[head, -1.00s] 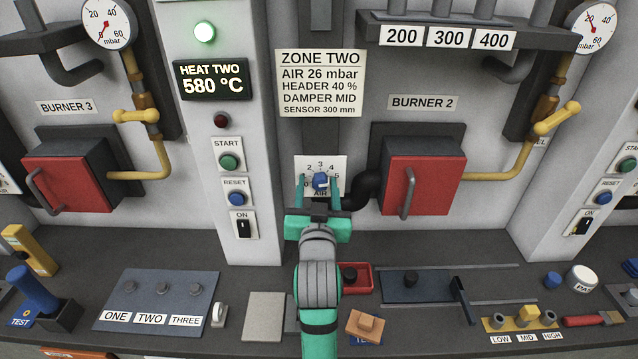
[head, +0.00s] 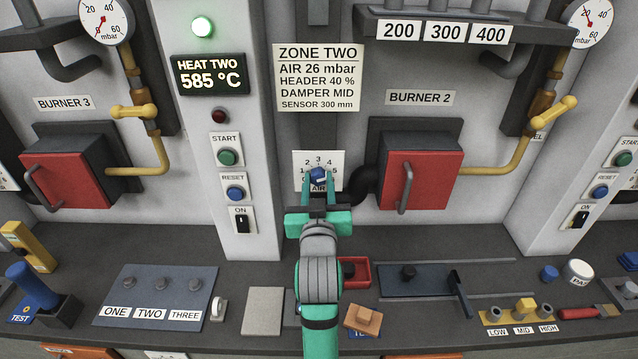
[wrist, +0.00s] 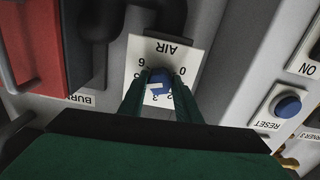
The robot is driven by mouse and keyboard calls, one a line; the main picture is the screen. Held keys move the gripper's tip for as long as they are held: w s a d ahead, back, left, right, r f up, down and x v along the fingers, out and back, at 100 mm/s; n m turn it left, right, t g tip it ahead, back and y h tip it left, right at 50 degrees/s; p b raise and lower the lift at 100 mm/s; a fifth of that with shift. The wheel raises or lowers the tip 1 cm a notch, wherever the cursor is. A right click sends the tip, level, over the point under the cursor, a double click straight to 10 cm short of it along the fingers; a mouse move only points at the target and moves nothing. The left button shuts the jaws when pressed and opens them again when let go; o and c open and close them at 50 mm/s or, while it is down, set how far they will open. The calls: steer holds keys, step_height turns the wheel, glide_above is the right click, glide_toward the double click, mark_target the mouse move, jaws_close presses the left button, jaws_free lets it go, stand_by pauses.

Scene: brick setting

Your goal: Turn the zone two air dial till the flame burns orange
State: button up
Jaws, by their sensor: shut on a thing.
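The air dial is a blue knob (head: 318,174) on a white numbered plate (head: 335,160) marked AIR, below the ZONE TWO sign (head: 319,78). My green gripper (head: 318,187) reaches up to it from below and is shut on the knob. In the wrist view the fingers (wrist: 158,92) stand on either side of the blue knob (wrist: 157,84), which has a white pointer mark. The fingers cover part of the scale, so I cannot read the exact setting. Burner 2 has a red door (head: 422,181), closed with a grey handle. No flame is visible in either view.
The HEAT TWO display (head: 210,80) reads 585 °C under a lit green lamp (head: 202,27). The START (head: 228,157) and RESET (head: 235,193) buttons are left of the dial. A bench with a red tray (head: 361,270) and a tan block (head: 362,319) lies below.

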steer(key=shift+d+n, duration=0.1)
steer(key=shift+n, duration=2.4)
steer(key=o, duration=1.1)
steer(key=shift+c, duration=0.2)
